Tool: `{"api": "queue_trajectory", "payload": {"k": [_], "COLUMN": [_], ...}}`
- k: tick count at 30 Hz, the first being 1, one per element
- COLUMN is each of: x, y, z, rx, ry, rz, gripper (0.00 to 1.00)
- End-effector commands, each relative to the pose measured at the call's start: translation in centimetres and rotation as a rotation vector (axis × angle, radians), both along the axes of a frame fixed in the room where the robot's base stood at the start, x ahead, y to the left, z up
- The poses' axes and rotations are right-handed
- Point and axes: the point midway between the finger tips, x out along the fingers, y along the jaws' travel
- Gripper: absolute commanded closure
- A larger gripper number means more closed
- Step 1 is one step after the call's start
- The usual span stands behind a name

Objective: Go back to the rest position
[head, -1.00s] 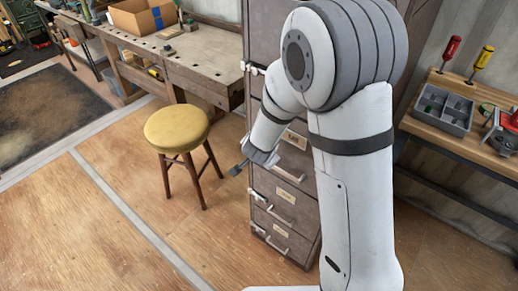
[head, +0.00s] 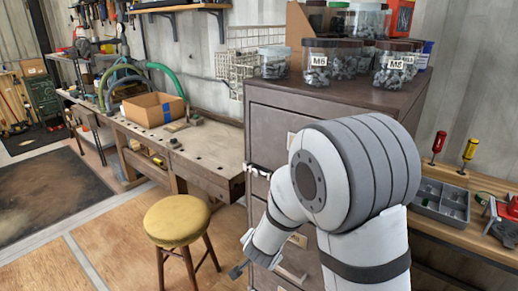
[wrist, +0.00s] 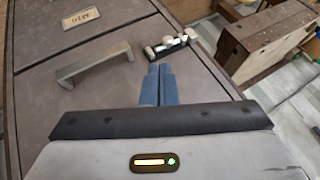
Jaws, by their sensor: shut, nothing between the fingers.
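My gripper (head: 237,271) shows in the head view beside the left edge of the grey drawer cabinet (head: 268,120), to the right of the stool. In the wrist view its two blue-grey fingers (wrist: 157,84) are together and empty. They point along the cabinet front, below a bar handle (wrist: 93,64) and a metal latch (wrist: 170,44). A label plate (wrist: 81,18) sits above the handle. I cannot tell whether the fingertips touch the cabinet. My arm hides much of the cabinet front in the head view.
A stool with a yellow seat (head: 177,220) stands left of the cabinet. A workbench (head: 205,150) with a cardboard box (head: 153,109) is behind it. Jars of hardware (head: 320,65) stand on the cabinet. A side bench at right holds a grey tray (head: 440,200) and screwdrivers (head: 469,150). Floor at left is clear.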

Motion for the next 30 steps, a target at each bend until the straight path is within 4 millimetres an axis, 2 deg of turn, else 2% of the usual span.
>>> {"api": "queue_trajectory", "payload": {"k": [4,8,12,15,21,24,27,30], "x": [-1.4,-4.4,-8.8,-12.5,-19.0,-21.1,-22.3,-22.5], "y": [-0.7,-2.1,-4.7,-7.2,-12.0,-13.5,-14.4,-14.5], "z": [4.3,8.1,11.5,13.3,15.5,16.0,16.2,16.3], "rx": [0.024,0.004,-0.066,-0.137,-0.278,-0.322,-0.345,-0.35], "ry": [0.023,0.071,0.137,0.202,0.339,0.39,0.421,0.426], "rz": [0.136,0.301,0.458,0.549,0.65,0.667,0.673,0.674], "gripper": [1.0,1.0,1.0,1.0,1.0,1.0,1.0,1.0]}}
